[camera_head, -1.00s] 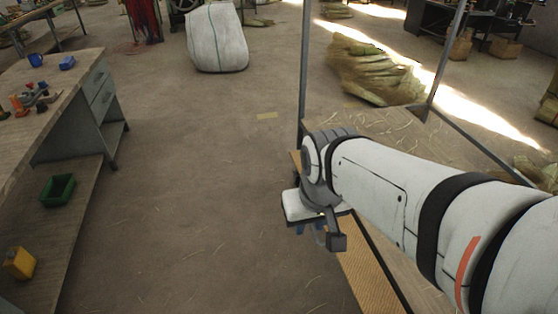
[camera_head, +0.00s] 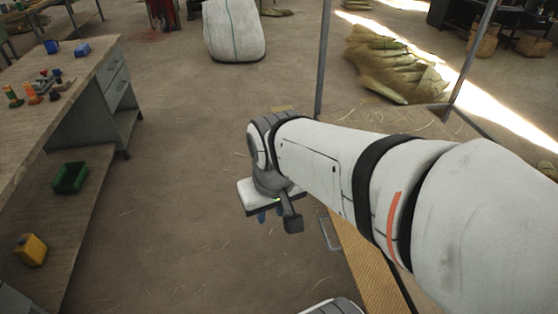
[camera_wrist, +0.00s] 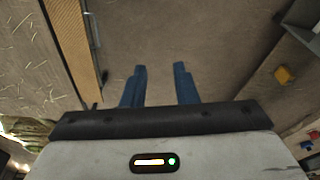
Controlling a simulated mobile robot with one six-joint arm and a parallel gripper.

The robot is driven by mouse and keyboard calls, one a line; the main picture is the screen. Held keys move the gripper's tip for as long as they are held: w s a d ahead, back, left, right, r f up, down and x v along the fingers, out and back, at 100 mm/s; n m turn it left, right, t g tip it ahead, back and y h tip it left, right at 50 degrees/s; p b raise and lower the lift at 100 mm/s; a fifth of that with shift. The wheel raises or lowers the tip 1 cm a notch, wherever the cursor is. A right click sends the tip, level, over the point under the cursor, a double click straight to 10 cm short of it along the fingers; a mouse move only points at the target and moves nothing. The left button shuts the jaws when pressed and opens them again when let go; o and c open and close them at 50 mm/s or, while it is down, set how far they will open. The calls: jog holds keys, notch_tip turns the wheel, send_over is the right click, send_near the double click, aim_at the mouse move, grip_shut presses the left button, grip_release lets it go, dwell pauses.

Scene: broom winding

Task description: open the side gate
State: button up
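The side gate appears to be the low wood-coloured panel (camera_head: 362,255) running along the right, below and behind my arm in the head view. A grey U-shaped handle (camera_head: 328,234) stands on its left face. My arm hides much of the panel. In the wrist view the panel (camera_wrist: 72,40) is at the upper left, with what looks like the handle (camera_wrist: 92,28) on its edge. My gripper (camera_head: 270,216) points down, left of the handle and apart from it. In the wrist view its two blue fingers (camera_wrist: 160,84) are spread, with only floor between them.
A workbench (camera_head: 75,105) with drawers stands on the left. A green bin (camera_head: 70,177) and a yellow container (camera_head: 31,250) are on its lower shelf. A white sack (camera_head: 234,32) stands at the back. Metal posts (camera_head: 321,60) rise beyond my arm. The floor between bench and panel is clear.

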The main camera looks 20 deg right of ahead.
jog(key=w+d+f+m+g+h+b, duration=0.1)
jog(key=d+f+g+h+b, duration=0.15)
jog(key=f+b, duration=0.6)
jog(key=m+g+h+b, duration=0.2)
jog(key=g+h+b, duration=0.2)
jog(key=h+b, duration=1.25)
send_near(326, 237)
jog(key=d+r+y+b, duration=0.2)
jog(key=d+y+b, duration=0.1)
jog(key=shift+t, duration=0.25)
jog(key=b+x, duration=0.1)
jog(key=x, duration=0.6)
jog(key=shift+s+f+b, duration=0.15)
jog(key=shift+b, duration=0.15)
jog(key=shift+c, duration=0.5)
grip_shut()
